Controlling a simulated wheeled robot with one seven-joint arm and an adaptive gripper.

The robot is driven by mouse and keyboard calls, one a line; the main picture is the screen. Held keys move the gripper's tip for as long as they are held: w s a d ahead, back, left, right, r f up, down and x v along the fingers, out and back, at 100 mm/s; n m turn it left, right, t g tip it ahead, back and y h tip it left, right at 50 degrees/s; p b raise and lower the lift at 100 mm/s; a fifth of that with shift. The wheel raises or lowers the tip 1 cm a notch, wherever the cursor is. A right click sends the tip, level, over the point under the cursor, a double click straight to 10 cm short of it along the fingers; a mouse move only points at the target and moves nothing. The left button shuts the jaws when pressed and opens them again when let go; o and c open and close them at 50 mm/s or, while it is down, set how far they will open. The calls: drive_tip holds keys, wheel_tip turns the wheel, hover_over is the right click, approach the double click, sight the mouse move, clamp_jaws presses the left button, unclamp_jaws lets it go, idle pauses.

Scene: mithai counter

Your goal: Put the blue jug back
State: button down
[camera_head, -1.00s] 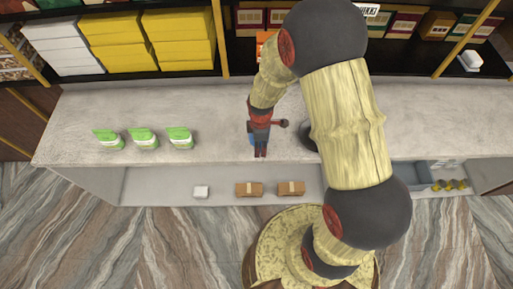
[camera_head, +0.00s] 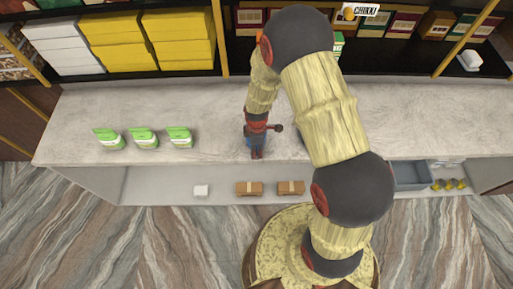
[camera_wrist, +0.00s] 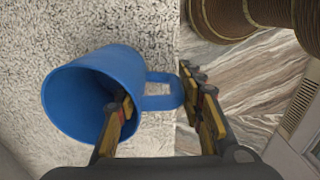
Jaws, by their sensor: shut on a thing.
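The blue jug (camera_wrist: 92,92) lies across the left half of the wrist view, its open mouth toward the lower left and its handle toward the right. My gripper (camera_wrist: 155,84) is shut on it: one finger overlaps the jug at its mouth, the other is at the outer side of the handle. In the head view my gripper (camera_head: 257,154) is over the front part of the pale counter (camera_head: 220,110). Only bits of the blue jug (camera_head: 248,143) show around it there. I cannot tell whether the jug touches the counter.
Several green-and-white packets (camera_head: 144,138) stand on the counter to the left. A lower shelf holds a white box (camera_head: 201,191), two brown boxes (camera_head: 249,189) and a grey tray (camera_head: 411,176). Stocked shelves (camera_head: 180,40) line the back.

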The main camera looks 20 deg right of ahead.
drive_tip(key=c, duration=1.2)
unclamp_jaws()
drive_tip(key=shift+o, duration=0.2)
drive_tip(key=shift+r, duration=0.1)
wheel_tip(320, 180, up, 12)
drive_tip(key=shift+f, duration=0.2)
wheel_tip(320, 180, up, 11)
drive_tip(key=m+t, duration=0.1)
drive_tip(key=m, duration=0.2)
drive_tip(key=s+d+r+m+t, duration=0.1)
drive_tip(key=s+r+m+t, duration=0.3)
drive_tip(key=s+r+m, duration=0.7)
drive_tip(key=s+r, duration=0.7)
drive_tip(key=r, duration=0.2)
drive_tip(key=shift+s+m+t, duration=0.2)
drive_tip(key=shift+m+t, duration=0.1)
